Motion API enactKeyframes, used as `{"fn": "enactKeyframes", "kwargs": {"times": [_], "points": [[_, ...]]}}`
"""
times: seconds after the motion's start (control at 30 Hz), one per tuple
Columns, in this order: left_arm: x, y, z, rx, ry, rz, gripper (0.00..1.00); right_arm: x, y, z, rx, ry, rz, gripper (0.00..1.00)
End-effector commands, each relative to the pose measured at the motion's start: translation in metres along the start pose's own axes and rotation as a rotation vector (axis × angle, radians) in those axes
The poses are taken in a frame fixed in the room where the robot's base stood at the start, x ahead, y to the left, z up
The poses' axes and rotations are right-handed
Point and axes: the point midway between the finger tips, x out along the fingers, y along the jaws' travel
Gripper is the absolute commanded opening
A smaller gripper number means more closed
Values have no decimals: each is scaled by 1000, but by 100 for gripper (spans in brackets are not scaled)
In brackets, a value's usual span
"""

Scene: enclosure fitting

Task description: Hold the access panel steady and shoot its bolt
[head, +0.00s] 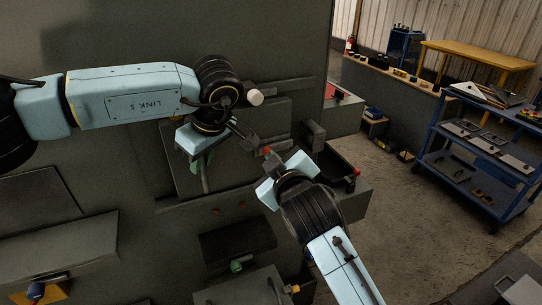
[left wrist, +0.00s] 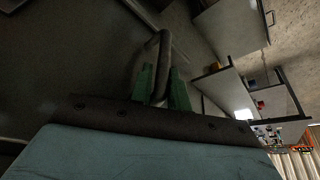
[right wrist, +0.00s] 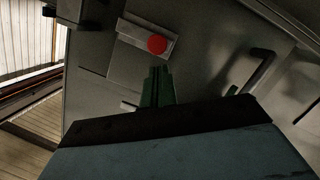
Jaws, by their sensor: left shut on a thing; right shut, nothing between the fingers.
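The access panel (head: 228,172) is a grey plate standing in the dark enclosure wall. My left gripper (head: 203,163) is shut on its upright bar handle; in the left wrist view the green fingers (left wrist: 160,92) close on both sides of the bar (left wrist: 162,50). The bolt's red knob (head: 267,151) sits near the panel's right side; in the right wrist view this knob (right wrist: 157,45) is on a light plate (right wrist: 130,62). My right gripper (right wrist: 157,80) is shut and empty, its fingertips just short of the knob. In the head view its fingers are mostly hidden.
A grey block (head: 313,136) stands right of the knob. An open dark tray (head: 335,168) juts out beside my right wrist. Drawers and fittings lie below the panel. A blue trolley (head: 480,150) stands at the right, with bare floor (head: 410,225) between.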

Motion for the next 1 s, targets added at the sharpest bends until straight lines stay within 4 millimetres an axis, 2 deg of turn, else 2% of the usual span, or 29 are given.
{"fn": "enactKeyframes", "kwargs": {"times": [0.2, 0.67, 1.0], "points": [[-1, 1, -2, -6, 3, 5, 0, 18, 0, 0, 1, 0, 0, 0], [-1, 1, -2, -7, 3, 5, 0, 22, 2, 2, 0, 0, 1, 0], [-1, 1, -2, -8, 3, 4, 0, 31, 53, 38, -2, -5, 2, 0]]}}
